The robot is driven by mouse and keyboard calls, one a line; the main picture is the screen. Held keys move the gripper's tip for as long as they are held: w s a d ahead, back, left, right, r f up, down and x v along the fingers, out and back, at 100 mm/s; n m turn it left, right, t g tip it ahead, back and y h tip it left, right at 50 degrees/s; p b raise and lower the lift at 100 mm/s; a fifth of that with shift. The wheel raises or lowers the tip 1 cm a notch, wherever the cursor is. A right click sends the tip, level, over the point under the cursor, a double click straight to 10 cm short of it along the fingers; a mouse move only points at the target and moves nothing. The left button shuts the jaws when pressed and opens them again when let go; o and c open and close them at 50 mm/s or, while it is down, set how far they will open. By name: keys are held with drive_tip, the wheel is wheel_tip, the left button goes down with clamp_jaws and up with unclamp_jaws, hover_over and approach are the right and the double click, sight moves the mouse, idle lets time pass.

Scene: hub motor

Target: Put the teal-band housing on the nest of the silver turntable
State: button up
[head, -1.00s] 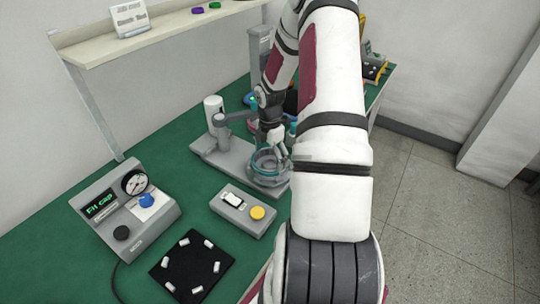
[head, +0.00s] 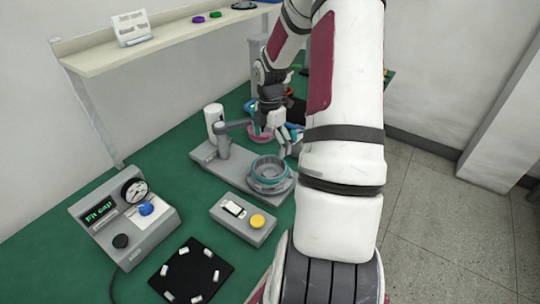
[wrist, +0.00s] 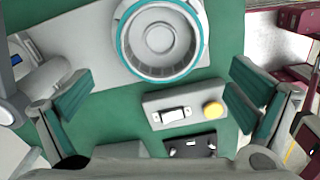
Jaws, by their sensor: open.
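The teal-band housing (head: 268,168), a round grey cup with a teal rim, sits on the silver turntable (head: 266,188) at the right end of a grey base plate. It looks level, but its exact fit in the nest is hidden. In the wrist view the housing (wrist: 160,72) shows from above at the top middle, with a round hub inside. My gripper (wrist: 160,105) is open and empty, its two teal-padded fingers wide apart. In the head view my gripper (head: 286,148) is behind and above the housing, apart from it.
A grey post with an arm (head: 218,138) stands left of the turntable. A switch box with a yellow button (head: 257,221) lies in front. A gauge box (head: 125,222) and a black mat with white pieces (head: 190,271) are nearer. A pink ring (head: 260,133) lies behind.

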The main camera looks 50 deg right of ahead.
drive_tip(key=a+r+m+t+h, duration=0.2)
drive_tip(key=a+r+m, duration=0.5)
drive_tip(key=a+r, duration=1.25)
drive_tip(key=s+a+r+m+t+y, duration=0.1)
drive_tip(key=s+a+r+m, duration=0.3)
drive_tip(key=s+a, duration=0.2)
drive_tip(key=s+a+r+m+t+y, duration=0.1)
drive_tip(key=s+a+r+m+t, duration=0.1)
drive_tip(key=s+a+r+m, duration=0.2)
drive_tip(key=s+a, duration=0.3)
drive_tip(key=a, duration=0.1)
drive_tip(key=shift+a+r+m+t, duration=0.2)
drive_tip(key=shift+a+m+t, duration=0.1)
drive_tip(key=shift+a+m, duration=0.1)
drive_tip(key=shift+d, duration=0.15)
